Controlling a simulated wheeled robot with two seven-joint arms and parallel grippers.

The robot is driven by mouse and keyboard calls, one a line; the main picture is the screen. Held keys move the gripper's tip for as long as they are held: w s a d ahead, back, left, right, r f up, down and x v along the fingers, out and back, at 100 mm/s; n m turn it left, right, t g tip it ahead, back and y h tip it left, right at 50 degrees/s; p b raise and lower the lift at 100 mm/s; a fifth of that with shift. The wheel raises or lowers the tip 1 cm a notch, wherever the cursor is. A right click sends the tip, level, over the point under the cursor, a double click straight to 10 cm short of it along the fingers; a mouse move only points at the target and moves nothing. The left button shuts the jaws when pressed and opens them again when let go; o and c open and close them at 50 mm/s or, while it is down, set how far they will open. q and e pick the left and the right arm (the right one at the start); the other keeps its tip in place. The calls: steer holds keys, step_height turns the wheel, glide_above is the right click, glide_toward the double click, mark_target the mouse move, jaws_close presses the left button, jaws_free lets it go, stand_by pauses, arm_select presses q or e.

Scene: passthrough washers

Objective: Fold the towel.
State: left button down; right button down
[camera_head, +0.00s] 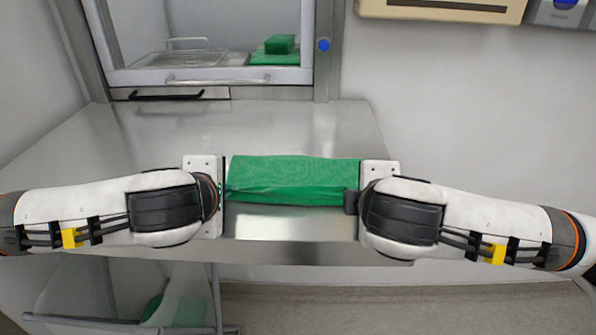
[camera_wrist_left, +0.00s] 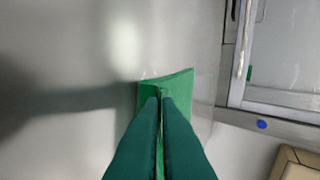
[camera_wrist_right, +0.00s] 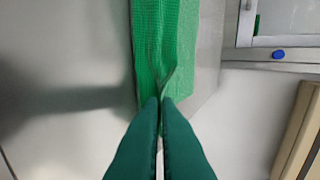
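The green towel (camera_head: 293,178) lies as a long folded strip on the steel table, between my two grippers. A fold line runs along its length near the front edge. My left gripper (camera_head: 226,190) is at the towel's left end. In the left wrist view its fingers (camera_wrist_left: 161,98) are together with towel cloth pinched at the tips. My right gripper (camera_head: 352,200) is at the right end. In the right wrist view its fingers (camera_wrist_right: 162,100) are close together on a raised towel edge (camera_wrist_right: 168,82). The fingertips are largely hidden in the head view.
The steel table (camera_head: 300,226) is bare in front of and behind the towel. A pass-through cabinet window (camera_head: 240,76) at the back shows a wire basket (camera_head: 190,57) and folded green cloth (camera_head: 279,44). A clear bin (camera_head: 180,300) with something green stands below the table.

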arm_select(q)
steer(key=shift+s+r, duration=0.1)
arm_select(e)
steer(key=shift+s+r, duration=0.1)
arm_select(q)
steer(key=c, duration=1.8)
jaws_free()
steer(key=shift+c, duration=0.2)
arm_select(e)
steer(key=c, duration=1.8)
jaws_free()
steer(key=shift+c, duration=0.2)
arm_select(q)
steer(key=o, duration=0.5)
arm_select(e)
steer(key=o, duration=0.5)
arm_select(q)
steer(key=s+r, duration=0.1)
steer(key=r, duration=0.2)
steer(key=s+r, duration=0.1)
steer(key=r, duration=0.2)
steer(key=s+r, duration=0.2)
steer(key=r, duration=0.1)
arm_select(e)
steer(key=s+r, duration=0.1)
steer(key=r, duration=0.2)
steer(key=s+r, duration=0.1)
steer(key=r, duration=0.2)
steer(key=s+r, duration=0.2)
steer(key=r, duration=0.1)
